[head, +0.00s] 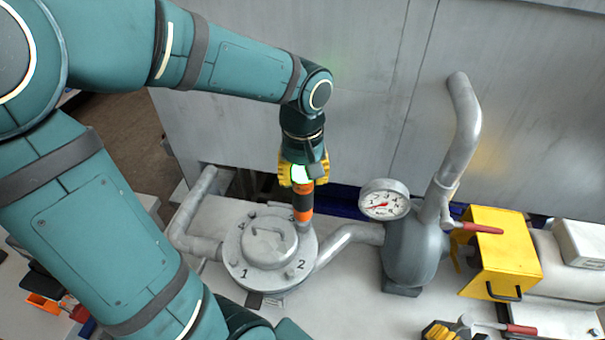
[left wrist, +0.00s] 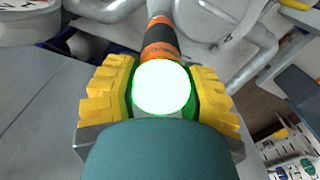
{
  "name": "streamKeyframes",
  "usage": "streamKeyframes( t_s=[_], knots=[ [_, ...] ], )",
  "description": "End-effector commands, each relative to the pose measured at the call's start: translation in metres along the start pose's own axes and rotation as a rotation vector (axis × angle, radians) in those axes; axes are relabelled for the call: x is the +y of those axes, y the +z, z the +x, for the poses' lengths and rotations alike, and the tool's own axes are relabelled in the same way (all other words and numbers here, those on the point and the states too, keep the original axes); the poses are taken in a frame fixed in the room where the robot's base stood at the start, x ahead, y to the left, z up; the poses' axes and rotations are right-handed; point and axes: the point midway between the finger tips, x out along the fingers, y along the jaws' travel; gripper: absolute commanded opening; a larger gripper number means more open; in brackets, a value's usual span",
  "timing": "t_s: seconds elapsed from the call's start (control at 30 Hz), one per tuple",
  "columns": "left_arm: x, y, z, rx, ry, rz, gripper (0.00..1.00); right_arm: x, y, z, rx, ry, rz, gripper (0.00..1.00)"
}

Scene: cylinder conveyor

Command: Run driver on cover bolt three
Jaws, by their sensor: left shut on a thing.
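My left gripper (head: 302,177) has yellow fingers and is shut on the driver (head: 303,204), an orange and black tool held upright with its lower end at the rear right edge of the round cover (head: 268,247). The cover is grey metal with a raised handle and bolts around its rim. Numbers 1 and 2 show at its front; the number by the driver is hidden. In the left wrist view the driver (left wrist: 160,40) sits between the yellow fingers, with a bright green-white glow at its near end. The bolt under the driver is hidden.
Pipes (head: 345,238) join the cover's housing at both sides. A pressure gauge (head: 384,200) and a grey vessel (head: 412,245) stand to the right, with a yellow box (head: 503,250) beyond. A grey wall panel (head: 350,90) rises behind. A red-handled tool (head: 500,327) lies at the lower right.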

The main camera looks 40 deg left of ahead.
Motion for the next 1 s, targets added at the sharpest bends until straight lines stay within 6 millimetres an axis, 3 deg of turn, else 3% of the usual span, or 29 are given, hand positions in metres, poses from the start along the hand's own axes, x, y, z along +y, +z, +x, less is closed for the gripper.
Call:
streamKeyframes(
  t_s=[0.23, 1.0],
  knots=[
    [-0.001, 0.002, 0.001, -0.008, -0.005, 0.0, 0.0, 0.002, 0.007, 0.002, -0.021, 0.003, 0.002, 0.47],
    [0.0, 0.0, -0.035, -0.002, -0.001, 0.0, 0.0, -0.009, 0.003, -0.022, -0.022, 0.002, 0.002, 0.47]
  ],
)
